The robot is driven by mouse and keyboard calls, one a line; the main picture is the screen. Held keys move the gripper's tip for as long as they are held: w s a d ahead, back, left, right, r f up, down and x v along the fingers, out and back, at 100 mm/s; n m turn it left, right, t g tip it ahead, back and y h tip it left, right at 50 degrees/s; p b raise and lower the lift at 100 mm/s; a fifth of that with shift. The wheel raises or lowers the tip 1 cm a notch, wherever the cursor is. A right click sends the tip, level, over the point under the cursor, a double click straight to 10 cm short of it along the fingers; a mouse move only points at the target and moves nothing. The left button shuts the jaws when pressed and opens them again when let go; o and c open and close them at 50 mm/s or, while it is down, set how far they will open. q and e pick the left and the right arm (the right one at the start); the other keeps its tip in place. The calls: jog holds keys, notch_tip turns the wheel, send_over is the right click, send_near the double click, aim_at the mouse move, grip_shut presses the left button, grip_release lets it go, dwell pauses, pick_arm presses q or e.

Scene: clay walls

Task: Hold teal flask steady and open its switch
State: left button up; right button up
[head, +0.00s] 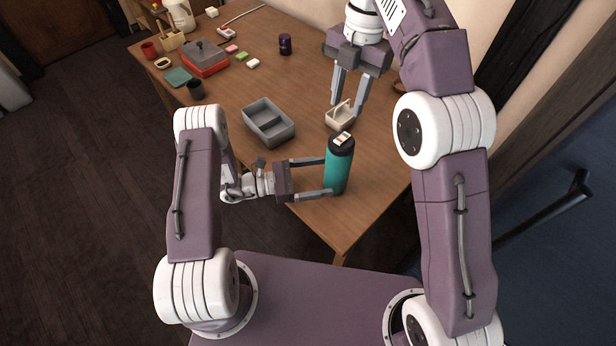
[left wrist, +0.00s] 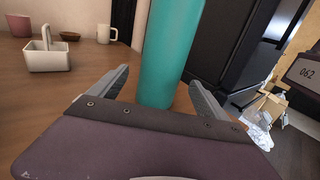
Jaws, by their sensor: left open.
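The teal flask (head: 337,172) stands upright near the front right edge of the wooden table. It has a black lid with a cream switch (head: 343,138) on top. I cannot tell the switch's position. My left gripper (head: 327,177) is open at the flask's lower body, one finger on each side. In the left wrist view the flask (left wrist: 170,50) rises between the two spread fingers; its lid is out of the picture. I cannot tell whether the fingers touch it. My right gripper (head: 349,108) is open and empty, pointing down beyond the flask, above a white caddy.
The white caddy (head: 340,119) stands behind the flask; it also shows in the left wrist view (left wrist: 48,60). A dark cup (head: 195,89), red box (head: 205,62) and purple can (head: 285,44) stand farther back.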

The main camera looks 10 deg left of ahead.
aim_at(339, 174)
pick_arm(q)
jog(key=x, duration=0.5)
jog(key=shift+w+d, duration=0.1)
jog(key=shift+d, duration=0.15)
jog(key=c, duration=1.8)
grip_shut()
pick_arm(e)
jog(key=c, duration=0.3)
jog(key=shift+m, duration=0.3)
grip_shut()
notch_tip(339, 174, up, 5)
jog(key=s+d+m+t+y, duration=0.2)
jog(key=m, duration=1.6)
jog(key=shift+s+d+t, duration=0.15)
jog(key=shift+d+t, duration=0.15)
jog(key=shift+d, duration=0.1)
